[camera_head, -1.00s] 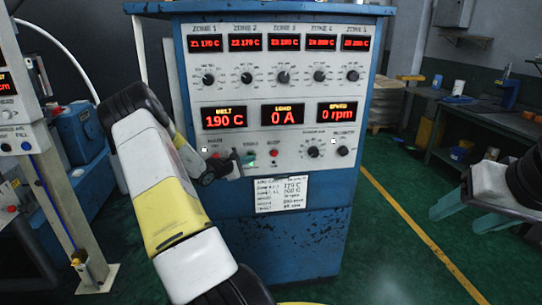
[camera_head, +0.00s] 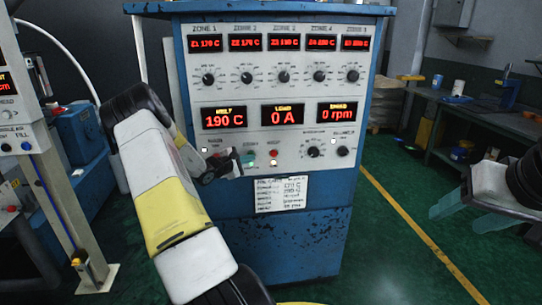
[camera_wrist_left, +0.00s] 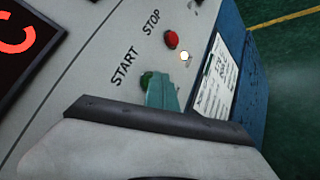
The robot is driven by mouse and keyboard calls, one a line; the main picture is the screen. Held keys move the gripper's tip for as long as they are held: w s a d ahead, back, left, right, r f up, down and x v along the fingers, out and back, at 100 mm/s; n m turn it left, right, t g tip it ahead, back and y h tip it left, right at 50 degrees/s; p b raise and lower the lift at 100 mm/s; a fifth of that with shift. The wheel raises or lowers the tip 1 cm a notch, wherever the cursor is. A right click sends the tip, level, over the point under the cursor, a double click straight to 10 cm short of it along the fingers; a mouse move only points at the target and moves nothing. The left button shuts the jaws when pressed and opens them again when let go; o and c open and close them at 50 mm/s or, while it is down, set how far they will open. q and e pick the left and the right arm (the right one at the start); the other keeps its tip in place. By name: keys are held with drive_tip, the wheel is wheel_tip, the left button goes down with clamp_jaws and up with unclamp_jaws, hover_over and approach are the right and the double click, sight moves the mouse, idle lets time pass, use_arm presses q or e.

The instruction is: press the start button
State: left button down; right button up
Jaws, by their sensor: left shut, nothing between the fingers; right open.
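The blue control cabinet (camera_head: 330,220) has a pale front panel (camera_head: 300,100) with displays and knobs. My left gripper (camera_head: 246,160) is shut and empty, its teal fingertips at the lower panel. In the left wrist view the left gripper (camera_wrist_left: 162,90) has its fingertips at the green start button (camera_wrist_left: 146,79), below the START label. The fingers cover much of the button; I cannot tell whether they touch it. The red stop button (camera_wrist_left: 171,39) is beside it, with a lit white lamp (camera_wrist_left: 184,56) near it. My right gripper (camera_head: 458,208) is open and empty, far right, away from the panel.
The displays read 190 C, 0 A and 0 rpm (camera_head: 337,113). A paper sheet (camera_head: 281,194) is fixed below the buttons. A grey post (camera_head: 50,190) stands left, and a workbench (camera_head: 470,155) stands back right. Green floor (camera_head: 400,255) is open right of the cabinet.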

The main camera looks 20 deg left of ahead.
use_arm(q)
drive_tip(key=shift+s+d, duration=0.4)
drive_tip(key=shift+s, duration=0.25)
drive_tip(key=s+d, duration=0.1)
drive_tip(key=s, duration=0.2)
drive_tip(key=s+d, duration=0.1)
drive_tip(key=shift+s+d, duration=0.15)
drive_tip(key=shift+d, duration=0.2)
idle(0.7)
